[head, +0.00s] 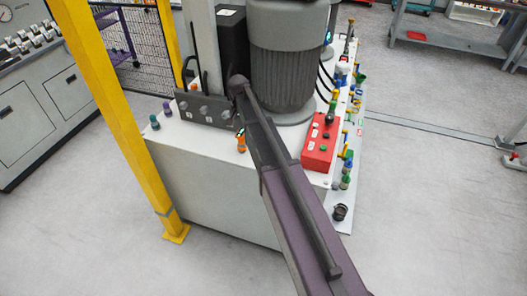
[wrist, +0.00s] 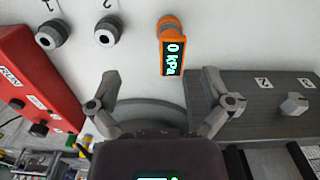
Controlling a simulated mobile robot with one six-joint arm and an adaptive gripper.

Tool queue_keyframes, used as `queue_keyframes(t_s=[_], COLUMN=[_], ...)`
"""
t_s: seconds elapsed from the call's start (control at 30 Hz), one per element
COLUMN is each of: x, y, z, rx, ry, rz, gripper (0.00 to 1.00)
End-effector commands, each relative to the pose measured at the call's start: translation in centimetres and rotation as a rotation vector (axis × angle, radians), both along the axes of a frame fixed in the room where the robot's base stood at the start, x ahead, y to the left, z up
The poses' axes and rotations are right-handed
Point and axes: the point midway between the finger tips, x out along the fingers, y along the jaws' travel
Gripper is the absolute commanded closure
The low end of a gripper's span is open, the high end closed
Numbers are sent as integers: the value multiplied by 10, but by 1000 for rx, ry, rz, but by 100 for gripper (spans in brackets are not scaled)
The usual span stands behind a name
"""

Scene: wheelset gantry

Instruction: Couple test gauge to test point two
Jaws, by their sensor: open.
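The test gauge is an orange body with a lit 0 kPa display (wrist: 171,55) at upper middle of the wrist view. A grey round part shows beside its top; I cannot tell how it is held. In the head view the gauge (head: 241,142) is on the white cabinet top, left of my arm. Two grey round test points stand left of it in the wrist view, test point two (wrist: 108,32) nearer and test point one (wrist: 52,35) farther, their labels upside down. My gripper (wrist: 157,98) is open and empty, apart from the gauge. In the head view my arm hides the test points.
A grey block with numbered hex fittings (wrist: 262,105) lies right in the wrist view. A red control box (wrist: 35,80) is at left. In the head view a large grey motor (head: 288,65) stands behind, and a yellow post (head: 115,110) rises at left.

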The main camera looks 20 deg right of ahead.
Motion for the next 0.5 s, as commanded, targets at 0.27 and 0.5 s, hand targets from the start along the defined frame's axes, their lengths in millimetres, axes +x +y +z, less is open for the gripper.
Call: queue_keyframes(t_s=[0.27, 0.5], x=[25, 24], y=[1, 1], z=[3, 2], rx=[0, 0], ry=[0, 0], rz=[-55, -53], gripper=[0, 0])
